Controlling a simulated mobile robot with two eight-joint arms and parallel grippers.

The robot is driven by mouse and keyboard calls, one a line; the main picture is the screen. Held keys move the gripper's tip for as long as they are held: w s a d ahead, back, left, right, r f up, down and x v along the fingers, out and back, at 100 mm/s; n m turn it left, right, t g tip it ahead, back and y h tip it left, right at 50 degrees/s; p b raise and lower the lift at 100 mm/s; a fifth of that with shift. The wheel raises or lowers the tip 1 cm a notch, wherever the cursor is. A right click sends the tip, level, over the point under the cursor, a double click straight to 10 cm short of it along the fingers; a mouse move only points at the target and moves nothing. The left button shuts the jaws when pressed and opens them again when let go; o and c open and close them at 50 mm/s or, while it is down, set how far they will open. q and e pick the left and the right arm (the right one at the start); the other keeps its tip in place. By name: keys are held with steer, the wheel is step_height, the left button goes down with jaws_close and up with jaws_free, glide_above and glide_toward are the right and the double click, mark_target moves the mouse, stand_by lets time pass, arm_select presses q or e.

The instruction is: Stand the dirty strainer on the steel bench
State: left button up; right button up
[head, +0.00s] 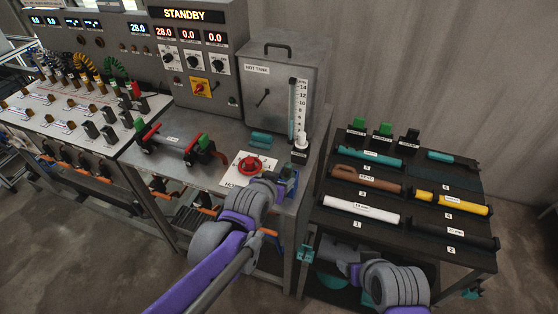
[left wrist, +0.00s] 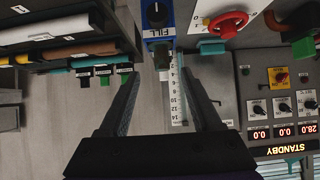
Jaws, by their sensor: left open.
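The steel bench (head: 222,153) stands in the middle of the head view, with a red handwheel (head: 250,165) near its front right. No label that I can read marks a dirty strainer, so I cannot tell which thing it is. A brown cylinder (head: 368,179) lies on the dark cart at the right. My left gripper (head: 288,182) is over the bench's right front edge, by a blue box. In the left wrist view its two fingers (left wrist: 163,100) are apart with nothing held between them. My right gripper (head: 345,266) is low before the cart; its fingers are unclear.
The dark cart (head: 410,232) carries white, yellow, teal and black cylinders in numbered places. A grey hot tank (head: 268,100) with a scale stands at the bench's back. A red-ended grey fitting (head: 178,147) lies on the bench's left. A blue FILL box (left wrist: 160,20) is ahead of my left gripper.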

mark_target(287, 172)
arm_select(q)
steer(key=b+x, duration=0.3)
steer(key=x, duration=0.5)
steer(key=shift+w, duration=0.35)
steer(key=shift+w+d+f+b, duration=0.1)
steer(key=shift+w+b, duration=0.05)
steer(key=shift+w, duration=0.2)
steer(key=shift+w+d+f+b, duration=0.1)
steer(key=shift+w+f+b, duration=0.05)
steer(key=shift+w, duration=0.2)
arm_select(e)
steer(key=shift+g, duration=0.4)
steer(key=shift+s+d+f, duration=0.1)
steer(key=shift+s+f, duration=0.4)
steer(key=shift+f, duration=0.35)
steer(key=shift+s+d+f, duration=0.1)
steer(key=shift+s+f, duration=0.35)
steer(key=shift+f, duration=0.4)
steer(key=shift+s+d+f, duration=0.1)
steer(key=shift+s+f, duration=0.4)
steer(key=shift+f, duration=0.35)
arm_select(q)
jaws_close()
